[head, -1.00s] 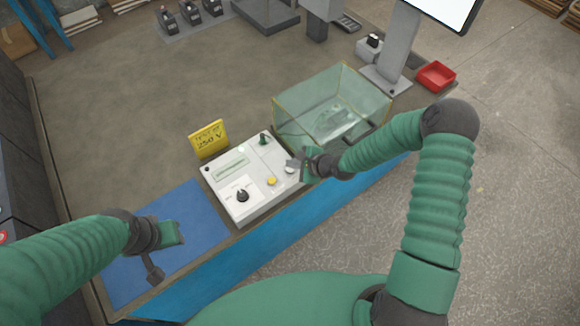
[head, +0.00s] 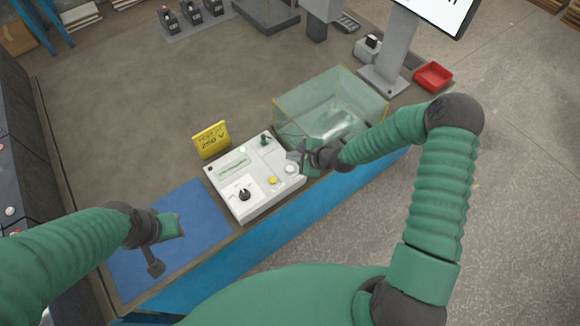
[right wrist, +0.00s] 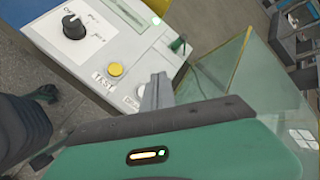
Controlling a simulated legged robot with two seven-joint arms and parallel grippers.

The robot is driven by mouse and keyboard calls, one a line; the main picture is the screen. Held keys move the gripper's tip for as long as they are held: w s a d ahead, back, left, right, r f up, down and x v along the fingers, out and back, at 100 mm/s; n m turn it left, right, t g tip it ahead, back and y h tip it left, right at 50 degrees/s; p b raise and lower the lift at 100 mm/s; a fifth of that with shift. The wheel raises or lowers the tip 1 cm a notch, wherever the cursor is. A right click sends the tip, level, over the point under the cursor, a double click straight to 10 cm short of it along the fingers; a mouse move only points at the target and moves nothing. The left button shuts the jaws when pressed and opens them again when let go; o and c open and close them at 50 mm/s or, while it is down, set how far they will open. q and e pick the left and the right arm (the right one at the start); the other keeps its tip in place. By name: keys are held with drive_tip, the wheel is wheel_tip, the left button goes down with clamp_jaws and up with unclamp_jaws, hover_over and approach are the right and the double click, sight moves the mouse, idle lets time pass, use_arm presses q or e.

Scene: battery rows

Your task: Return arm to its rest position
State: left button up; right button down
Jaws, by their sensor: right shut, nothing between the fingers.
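My right gripper (head: 301,157) is shut and empty. It is just above the right edge of the white control box (head: 265,205), beside a round white button (head: 291,169). In the right wrist view its grey fingertips (right wrist: 155,92) are together near that button, with the yellow button (right wrist: 115,69) and black knob (right wrist: 73,27) to the left. My left gripper (head: 154,266) is over the blue mat (head: 205,222) at the lower left. Its fingers are too small to judge.
A clear glass tank (head: 290,128) stands close behind and right of my right gripper. A yellow sign (head: 211,141) stands behind the box. A red tray (head: 433,76) and a monitor (head: 440,12) are at the upper right. The back bench top (head: 130,100) is largely clear.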

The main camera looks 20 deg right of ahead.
idle(0.5)
drive_tip(key=s+d+r+n+g+h, duration=0.1)
drive_tip(key=s+r+n+g+h, duration=0.1)
drive_tip(key=s+r+n, duration=0.6)
drive_tip(key=s+d+r+n+g+h, duration=0.1)
drive_tip(key=s+r+n+g+h, duration=0.1)
drive_tip(key=s+r+n, duration=0.6)
drive_tip(key=s+n+g, duration=0.1)
drive_tip(key=s+n, duration=0.3)
drive_tip(key=s, duration=0.1)
drive_tip(key=shift+s+d+n+h, duration=0.15)
drive_tip(key=shift+s+n+h, duration=0.15)
drive_tip(key=shift+h, duration=0.1)
drive_tip(key=shift+w+d+f, duration=0.1)
drive_tip(key=shift+d, duration=0.15)
drive_tip(key=c, duration=2.2)
unclamp_jaws()
